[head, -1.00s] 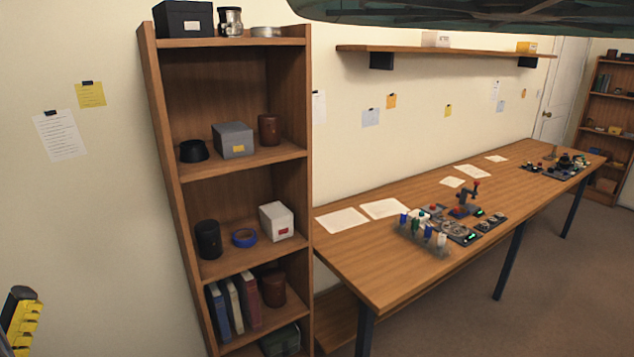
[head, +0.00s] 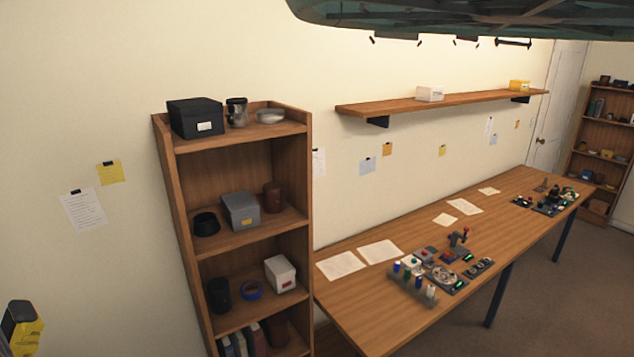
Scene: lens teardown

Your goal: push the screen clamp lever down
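Two groups of small devices stand on the long wooden workbench (head: 366,311). The nearer group has an upright lever device with a red knob (head: 458,240), a dark panel with round parts (head: 445,278) and a rack of blue, green and white-capped tools (head: 413,283). A farther cluster of dark devices (head: 553,202) sits near the bench's far end. The screen clamp lever cannot be told apart for sure at this distance. My gripper is not in view.
A wooden bookcase (head: 163,150) with boxes, jars and books stands left of the bench. A wall shelf (head: 440,103) hangs above it. Papers (head: 380,252) lie along the bench's back. A yellow and black object (head: 25,335) is at the lower left. Floor shows right of the bench.

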